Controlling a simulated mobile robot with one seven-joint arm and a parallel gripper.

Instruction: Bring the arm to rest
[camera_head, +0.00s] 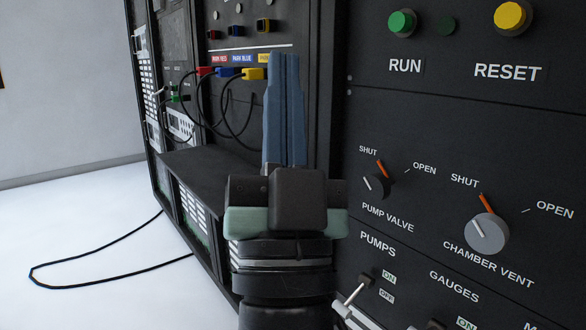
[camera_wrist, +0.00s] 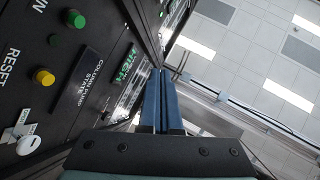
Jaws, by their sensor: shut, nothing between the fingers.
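My gripper (camera_head: 284,110) stands upright in the middle of the head view, in front of the black control racks. Its two long blue fingers point up and lie together, with nothing between them. In the wrist view the fingers (camera_wrist: 158,100) also lie side by side, pointing toward a green-lit display (camera_wrist: 127,66) and the ceiling. The fingers hide part of the rack behind them in the head view. I cannot tell the exact gap between the gripper and the panel.
The right panel (camera_head: 440,140) carries a green RUN button (camera_head: 402,23), a yellow RESET button (camera_head: 512,16), a pump valve knob (camera_head: 376,184) and a chamber vent knob (camera_head: 487,233). Cables (camera_head: 205,115) with coloured plugs hang behind the gripper. White floor (camera_head: 80,220) at left is mostly clear.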

